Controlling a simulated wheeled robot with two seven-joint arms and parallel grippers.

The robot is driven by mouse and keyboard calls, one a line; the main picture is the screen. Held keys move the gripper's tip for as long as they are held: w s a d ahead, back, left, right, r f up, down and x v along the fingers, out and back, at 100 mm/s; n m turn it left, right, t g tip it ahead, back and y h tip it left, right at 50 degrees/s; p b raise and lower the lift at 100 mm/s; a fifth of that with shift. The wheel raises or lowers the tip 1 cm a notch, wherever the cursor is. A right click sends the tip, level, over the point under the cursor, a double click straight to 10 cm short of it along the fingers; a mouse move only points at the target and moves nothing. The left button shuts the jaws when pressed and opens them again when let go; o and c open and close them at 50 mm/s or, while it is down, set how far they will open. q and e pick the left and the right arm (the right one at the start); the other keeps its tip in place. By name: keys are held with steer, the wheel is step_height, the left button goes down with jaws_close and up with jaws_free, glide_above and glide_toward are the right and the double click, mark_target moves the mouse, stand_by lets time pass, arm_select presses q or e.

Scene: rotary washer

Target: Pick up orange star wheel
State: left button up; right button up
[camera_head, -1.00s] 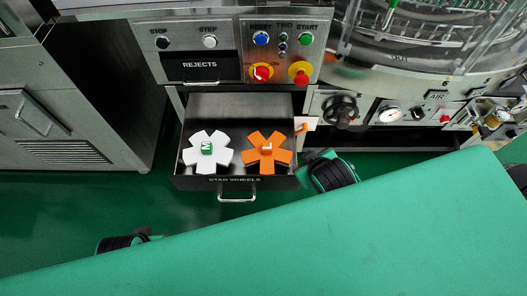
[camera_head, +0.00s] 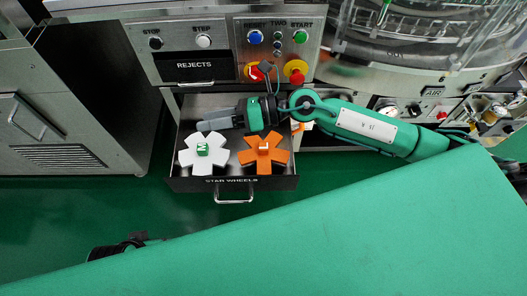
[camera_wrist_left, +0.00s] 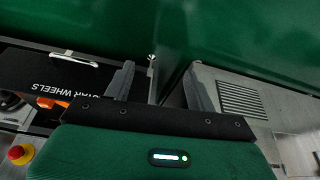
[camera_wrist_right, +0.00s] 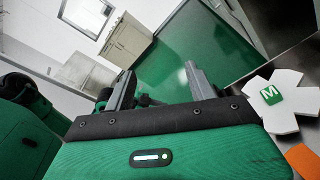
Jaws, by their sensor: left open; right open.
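My right gripper (camera_head: 206,120) is over the back of the drawer, pointing left, behind both wheels in the head view. It is open and apart from the orange wheel; its fingers show empty in the right wrist view (camera_wrist_right: 160,85). My left gripper is open and empty in the left wrist view (camera_wrist_left: 160,88); in the head view its fingers are unclear.
The drawer labelled STAR WHEELS has a front handle (camera_head: 234,198). Above it is a control panel (camera_head: 278,50) with buttons. A large green surface (camera_head: 300,235) fills the foreground. A grey metal cabinet (camera_head: 75,100) stands left, with green floor between.

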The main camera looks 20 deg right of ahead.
steer(key=d+f+n+g+h, duration=0.2)
steer(key=d+f+n+h, duration=0.25)
steer(key=f, duration=0.25)
steer(key=n+h, duration=0.2)
steer(key=h, duration=0.6)
glide_toward(264, 146)
steer(key=b+x, duration=0.1)
steer(key=x, duration=0.7)
steer(key=shift+a+f+b, duration=0.1)
steer(key=shift+f+b, duration=0.2)
arm_select(q)
steer(key=shift+w+d+r+t+h, duration=0.1)
steer(key=shift+w+d+t+h, duration=0.15)
steer(key=shift+w+d+t, duration=0.25)
steer(key=shift+w+d+r+t+h, duration=0.15)
steer(key=shift+d+t+h, duration=0.15)
steer(key=shift+d, duration=0.4)
steer(key=shift+f, duration=0.15)
arm_select(e)
steer(key=c, duration=1.1)
steer(key=shift+w, duration=0.1)
jaws_close()
arm_select(q)
steer(key=shift+r, duration=0.2)
